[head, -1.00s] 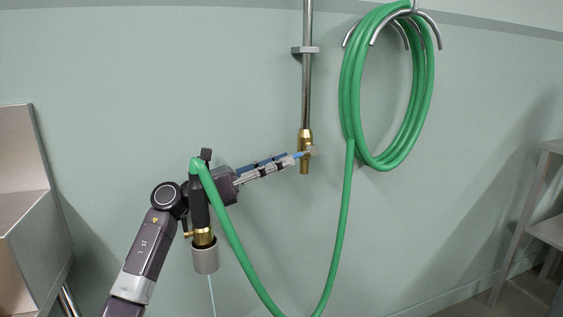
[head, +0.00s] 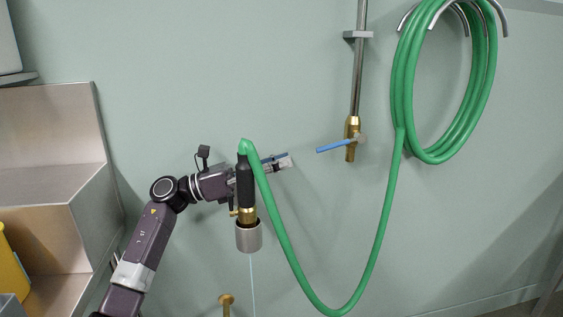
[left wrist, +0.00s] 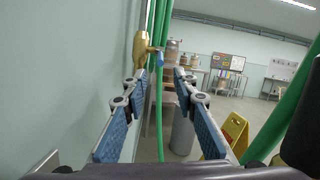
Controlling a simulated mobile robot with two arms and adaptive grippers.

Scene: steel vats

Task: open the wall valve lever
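The brass wall valve (head: 352,128) is at the lower end of a steel pipe in the head view. Its blue lever (head: 335,146) sticks out to the left, tilted slightly down toward its free end. In the left wrist view the valve (left wrist: 140,48) is ahead at left, with the blue lever (left wrist: 160,58) pointing toward me. My left gripper (head: 287,161) is left of the lever's free end, with a gap between them. The left wrist view shows its blue-padded fingers (left wrist: 160,80) spread apart with nothing between them. My right gripper is not in view.
A green hose (head: 285,238) runs from the coil (head: 402,85) to a black-handled spray nozzle (head: 246,183) in front of my left arm. A thin pale line drops below the nozzle's grey cup (head: 249,237). A steel basin (head: 60,215) stands at left.

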